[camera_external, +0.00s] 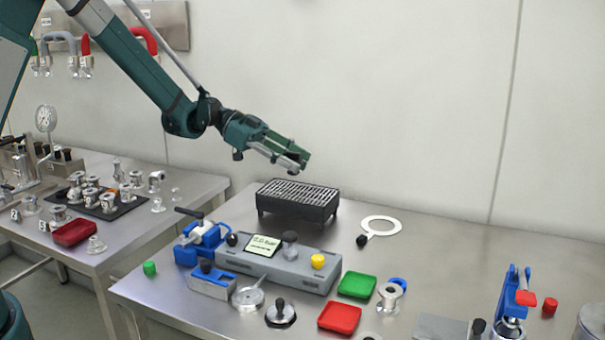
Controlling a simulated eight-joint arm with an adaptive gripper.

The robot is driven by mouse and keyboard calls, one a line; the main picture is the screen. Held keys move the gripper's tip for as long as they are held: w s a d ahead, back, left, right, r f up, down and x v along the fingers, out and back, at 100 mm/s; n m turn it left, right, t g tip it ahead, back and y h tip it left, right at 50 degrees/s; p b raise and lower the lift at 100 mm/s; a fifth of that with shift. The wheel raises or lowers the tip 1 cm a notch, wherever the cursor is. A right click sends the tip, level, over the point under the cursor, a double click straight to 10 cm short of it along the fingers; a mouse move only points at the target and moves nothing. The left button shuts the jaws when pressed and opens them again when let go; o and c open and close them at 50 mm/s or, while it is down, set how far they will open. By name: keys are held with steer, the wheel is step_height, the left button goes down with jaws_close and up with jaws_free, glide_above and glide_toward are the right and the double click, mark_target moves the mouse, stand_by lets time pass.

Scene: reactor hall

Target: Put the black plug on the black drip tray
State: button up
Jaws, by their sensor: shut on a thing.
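The black drip tray (297,212) stands at the back of the right table, with a slatted metal grate on top. My gripper (298,160) is in the air above the tray, clear of the grate. It is shut on a small dark thing, which looks like the black plug (293,155); the fingers hide most of it.
A grey block (285,268) with knobs stands in front of the tray, beside blue clamps (200,243). A white ring with a black knob (381,225) lies to the right. Green (357,285) and red (339,318) trays are nearer. The back right of the table is clear.

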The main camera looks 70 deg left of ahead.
steer(key=shift+f, duration=1.25)
steer(key=shift+f, duration=0.15)
steer(key=shift+f, duration=1.75)
steer(key=shift+f+b, duration=0.15)
steer(key=shift+b, duration=0.2)
steer(key=o, duration=0.8)
steer(key=shift+o, duration=0.4)
steer(key=shift+s+a+r, duration=0.15)
steer(key=shift+r, duration=0.1)
steer(key=v, duration=1.1)
steer(key=shift+s+a+r+p, duration=0.15)
steer(key=shift+s+a+p, duration=0.05)
steer(key=shift+p, duration=0.2)
